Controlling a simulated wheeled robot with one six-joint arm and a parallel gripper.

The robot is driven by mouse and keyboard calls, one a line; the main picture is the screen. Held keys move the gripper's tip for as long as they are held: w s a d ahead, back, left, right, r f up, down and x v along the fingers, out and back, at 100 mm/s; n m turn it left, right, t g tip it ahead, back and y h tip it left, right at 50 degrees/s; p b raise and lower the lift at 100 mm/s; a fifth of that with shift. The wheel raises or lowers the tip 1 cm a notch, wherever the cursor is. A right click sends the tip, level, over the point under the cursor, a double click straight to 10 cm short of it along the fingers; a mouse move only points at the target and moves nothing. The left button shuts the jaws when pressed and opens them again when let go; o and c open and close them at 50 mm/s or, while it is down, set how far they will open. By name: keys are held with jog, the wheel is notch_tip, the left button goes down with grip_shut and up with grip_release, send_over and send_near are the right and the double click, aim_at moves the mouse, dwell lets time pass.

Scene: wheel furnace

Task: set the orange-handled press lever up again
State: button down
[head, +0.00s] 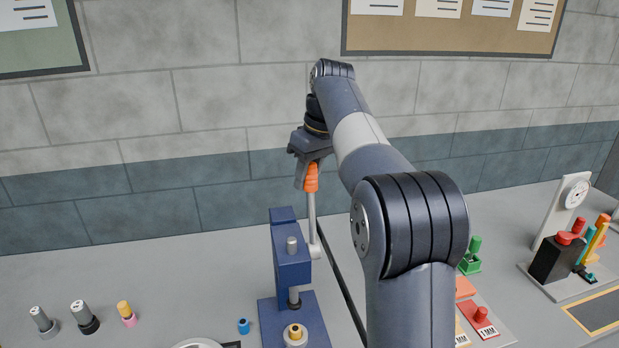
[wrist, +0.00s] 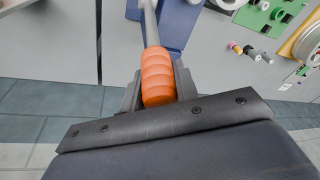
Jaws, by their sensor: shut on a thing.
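The press (head: 290,262) is a blue stand with a grey ram, on the bench left of my arm. Its lever (head: 311,218) is a grey rod that rises almost straight up from a pivot on the press's right side. The orange handle (head: 312,178) is at the lever's top. My gripper (head: 307,177) is shut on the handle from above. In the wrist view, the orange handle (wrist: 156,77) lies between the two dark fingers (wrist: 157,88), and the rod runs away from it to the blue press. Part of the handle is hidden by the gripper.
Small grey, black and pink-based pieces (head: 82,317) stand at the left on the bench. A blue piece (head: 244,326) stands left of the press base. A dial gauge stand (head: 557,226) and coloured parts are at the right. A stone wall is behind.

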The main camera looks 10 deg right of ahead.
jog(key=shift+w, duration=0.3)
jog(key=c, duration=1.1)
grip_release()
